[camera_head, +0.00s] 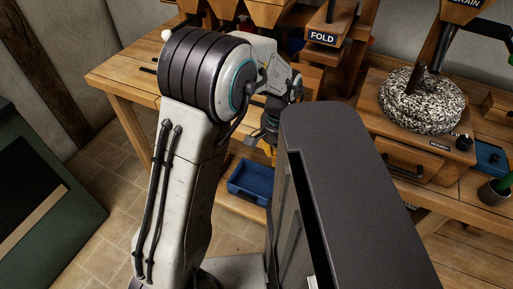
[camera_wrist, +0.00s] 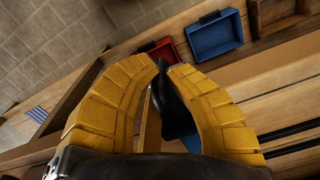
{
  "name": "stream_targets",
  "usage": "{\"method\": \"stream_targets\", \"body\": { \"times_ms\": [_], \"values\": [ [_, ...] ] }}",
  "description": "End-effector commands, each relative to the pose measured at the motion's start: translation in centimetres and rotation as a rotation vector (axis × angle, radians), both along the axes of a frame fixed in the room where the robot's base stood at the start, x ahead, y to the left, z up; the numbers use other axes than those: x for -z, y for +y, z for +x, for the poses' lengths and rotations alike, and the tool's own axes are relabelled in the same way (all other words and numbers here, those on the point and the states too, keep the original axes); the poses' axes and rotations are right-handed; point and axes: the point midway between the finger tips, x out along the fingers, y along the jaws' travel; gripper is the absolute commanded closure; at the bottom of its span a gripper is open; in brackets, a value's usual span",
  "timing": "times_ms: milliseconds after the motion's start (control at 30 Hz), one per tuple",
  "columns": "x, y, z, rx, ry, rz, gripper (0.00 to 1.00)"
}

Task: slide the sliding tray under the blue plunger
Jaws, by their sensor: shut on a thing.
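In the wrist view my gripper (camera_wrist: 163,68) has its two yellow fingers closed around a dark, curved handle-like piece (camera_wrist: 177,112). A thin wooden edge (camera_wrist: 151,125) stands beside this piece, between the fingers. I cannot tell for sure whether the dark piece belongs to the sliding tray; the fingers hide much of it. In the head view only a bit of my yellow gripper (camera_head: 270,149) shows, beside the bench, with the rest behind my own body. I cannot make out the blue plunger for certain in either view.
A blue bin (camera_head: 250,181) sits low under the bench; it also shows in the wrist view (camera_wrist: 214,37), near a red bin (camera_wrist: 162,50) and a wooden box (camera_wrist: 280,14). Dark rails (camera_wrist: 290,131) lie right of my fingers.

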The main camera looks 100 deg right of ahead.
Motion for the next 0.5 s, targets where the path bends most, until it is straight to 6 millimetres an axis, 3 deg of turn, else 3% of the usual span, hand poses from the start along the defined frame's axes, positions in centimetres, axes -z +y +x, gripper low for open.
{"method": "stream_targets", "body": {
  "times_ms": [200,500],
  "values": [
    [0.3,1.6,-1.9,0.002,-0.008,0.01,1.0],
    [0.3,2.0,-2.6,0.001,-0.008,0.01,1.0]
  ]
}}
